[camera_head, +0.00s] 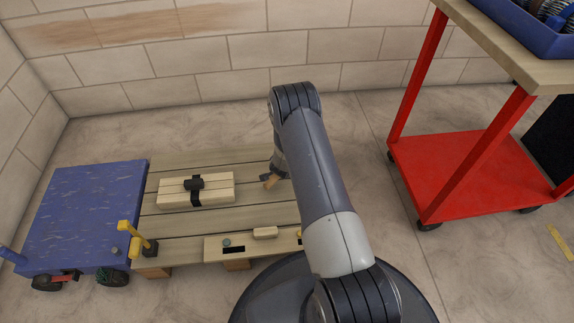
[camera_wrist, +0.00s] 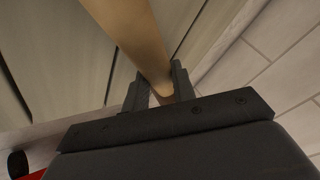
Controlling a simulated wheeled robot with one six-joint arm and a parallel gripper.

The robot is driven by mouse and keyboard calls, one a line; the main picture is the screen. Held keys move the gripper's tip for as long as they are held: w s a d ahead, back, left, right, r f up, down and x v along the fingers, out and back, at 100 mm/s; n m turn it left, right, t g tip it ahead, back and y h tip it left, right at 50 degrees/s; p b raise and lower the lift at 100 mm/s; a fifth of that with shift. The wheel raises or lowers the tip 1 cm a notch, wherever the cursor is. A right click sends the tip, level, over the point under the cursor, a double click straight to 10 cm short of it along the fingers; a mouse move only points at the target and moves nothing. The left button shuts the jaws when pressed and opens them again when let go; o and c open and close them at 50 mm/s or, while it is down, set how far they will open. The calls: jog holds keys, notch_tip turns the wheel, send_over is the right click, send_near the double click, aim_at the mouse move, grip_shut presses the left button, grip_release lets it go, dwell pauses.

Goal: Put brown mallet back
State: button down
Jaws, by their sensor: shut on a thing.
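My gripper (camera_wrist: 160,88) is shut on a tan-brown wooden handle (camera_wrist: 136,30), which runs up out of the wrist view between the two dark fingers. I take this to be the brown mallet; its head does not show clearly. In the head view a short piece of the brown handle (camera_head: 271,182) shows beside my gripper (camera_head: 267,178), over the right part of a wooden pallet (camera_head: 165,225). My arm covers part of that area. I cannot tell whether the handle touches the pallet.
A strapped bundle of pale boards (camera_head: 220,190) lies on the pallet. A pale slotted board (camera_head: 270,247) lies at its front edge. A yellow-and-black tool (camera_head: 128,228) stands at the front left. A blue cart (camera_head: 80,210) is left, a red trolley (camera_head: 460,170) right. Floor between pallet and trolley is clear.

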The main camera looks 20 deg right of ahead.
jog(key=shift+f, duration=0.1)
jog(key=c, duration=1.1)
grip_release()
jog(key=shift+f, duration=0.1)
jog(key=p+v, duration=0.3)
jog(key=v, duration=0.8)
jog(key=shift+p, duration=0.35)
jog(key=b+x, duration=0.3)
jog(key=x, duration=0.7)
jog(key=shift+w+d, duration=0.2)
jog(key=shift+w, duration=0.15)
